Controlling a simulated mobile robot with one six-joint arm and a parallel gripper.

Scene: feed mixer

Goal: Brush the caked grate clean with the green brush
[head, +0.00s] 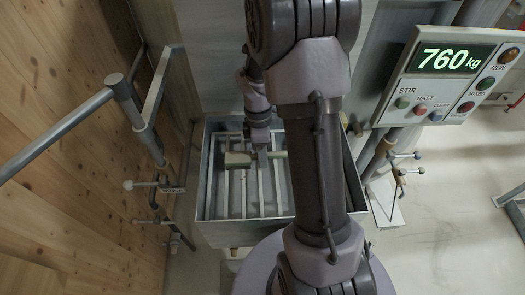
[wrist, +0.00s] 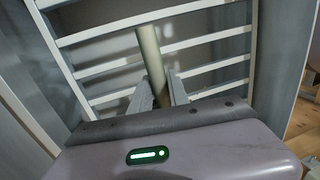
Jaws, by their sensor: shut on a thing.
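My gripper (head: 262,153) is shut on the handle of the pale green brush (head: 237,159), over the grate inside the metal bin. The brush head points left of my gripper in the head view, and the handle sticks out to the right. In the wrist view the fingers (wrist: 160,88) close around the brush's round handle (wrist: 149,48); the brush head is hidden there. The grate (head: 252,196) has several pale parallel bars, which also show in the wrist view (wrist: 205,38). I cannot make out caked matter on the visible bars. My arm hides the grate's right part.
The bin's walls (head: 205,170) rise around the grate. A control panel (head: 450,75) reading 760 kg stands at the right. Metal rails and clamps (head: 150,120) stand close on the left beside the wooden wall (head: 60,190). The floor at the right is largely clear.

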